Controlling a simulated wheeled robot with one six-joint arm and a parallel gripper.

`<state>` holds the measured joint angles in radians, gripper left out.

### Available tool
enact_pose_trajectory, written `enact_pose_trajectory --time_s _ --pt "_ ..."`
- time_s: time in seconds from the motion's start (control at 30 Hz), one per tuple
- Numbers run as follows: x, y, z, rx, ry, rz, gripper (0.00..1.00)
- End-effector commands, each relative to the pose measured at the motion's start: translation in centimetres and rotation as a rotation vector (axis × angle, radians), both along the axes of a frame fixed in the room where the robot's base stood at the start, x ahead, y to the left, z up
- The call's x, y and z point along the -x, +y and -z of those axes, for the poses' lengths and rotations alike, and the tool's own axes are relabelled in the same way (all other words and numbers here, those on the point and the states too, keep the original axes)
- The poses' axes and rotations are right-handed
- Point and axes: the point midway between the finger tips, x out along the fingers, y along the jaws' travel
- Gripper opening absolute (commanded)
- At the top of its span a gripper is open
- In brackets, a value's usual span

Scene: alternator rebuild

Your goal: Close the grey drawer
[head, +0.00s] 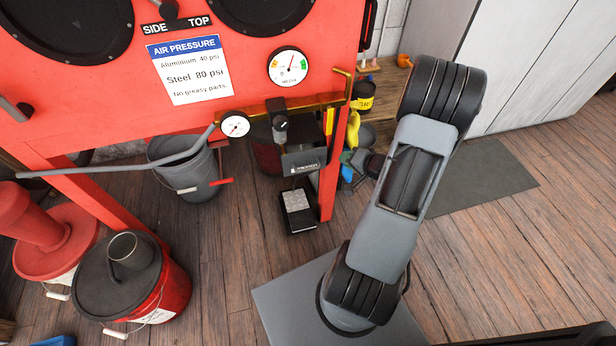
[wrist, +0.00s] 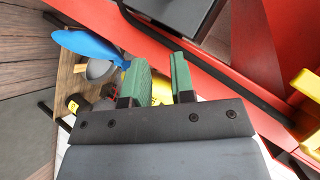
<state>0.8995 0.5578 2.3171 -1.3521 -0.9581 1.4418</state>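My gripper (wrist: 161,84) shows in the wrist view with two green fingertips. They stand apart with a gap between them, and nothing is held. In the head view my arm reaches toward the right side of the red blasting cabinet, and its end is mostly hidden behind the arm and small items there. I cannot make out a grey drawer in either view.
The red cabinet (head: 100,100) fills the upper left. A wooden shelf (wrist: 68,78) with a blue item (wrist: 85,46) and a grey bowl (wrist: 98,69) lies near my gripper. Buckets (head: 185,170) stand left. A dark mat (head: 480,180) and open floor lie right.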

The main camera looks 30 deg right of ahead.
Motion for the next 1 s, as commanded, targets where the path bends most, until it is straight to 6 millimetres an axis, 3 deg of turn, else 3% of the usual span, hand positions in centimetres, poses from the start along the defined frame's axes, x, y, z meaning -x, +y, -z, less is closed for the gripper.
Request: enact_pose_trajectory --time_s 0.03,0.1,0.3,0.43,1.0 --pt "1.0 0.5 1.8 -0.118 -0.021 -0.009 0.23" --pt "2.1 1.3 2.5 -0.274 -0.049 -0.034 0.23" --pt "4.5 2.9 3.2 -0.571 -0.088 -0.084 0.23" --pt "4.6 3.7 3.3 -0.646 -0.094 -0.101 0.23" --pt "-3.4 9.3 4.8 -0.655 -0.097 -0.107 0.23"
